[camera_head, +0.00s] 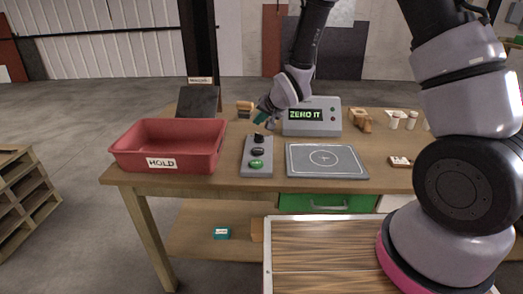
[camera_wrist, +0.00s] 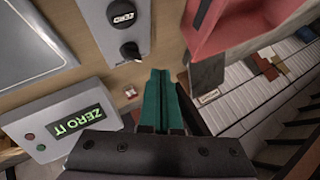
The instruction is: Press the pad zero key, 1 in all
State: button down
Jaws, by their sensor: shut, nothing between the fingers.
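The zero key is a round black key marked ZERO in the wrist view (camera_wrist: 122,14). It looks to be the middle key (camera_head: 258,152) of the grey key panel (camera_head: 245,165) in the head view, between a green key (camera_head: 257,164) and a black knob (camera_head: 258,137). The knob also shows in the wrist view (camera_wrist: 130,50). The grey weighing pad (camera_head: 326,160) lies right of the panel. My gripper (camera_head: 259,119) has teal fingers, shut together and empty, above the table behind the knob end of the panel. The fingertips in the wrist view (camera_wrist: 160,72) are apart from the zero key.
A grey display box (camera_head: 312,128) reading ZERO IT stands close behind the panel and pad. A red HOLD bin (camera_head: 165,162) sits at the left. A dark upright board (camera_head: 198,101) and small wooden blocks (camera_head: 244,107) stand at the back. The air above the panel looks clear.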

aim_at(259, 152)
dwell(0.3)
jog(key=shift+f, duration=4.35)
jog(key=shift+f, duration=0.4)
jog(key=shift+f, duration=0.4)
jog(key=shift+r, duration=0.8)
jog(key=shift+r, duration=2.5)
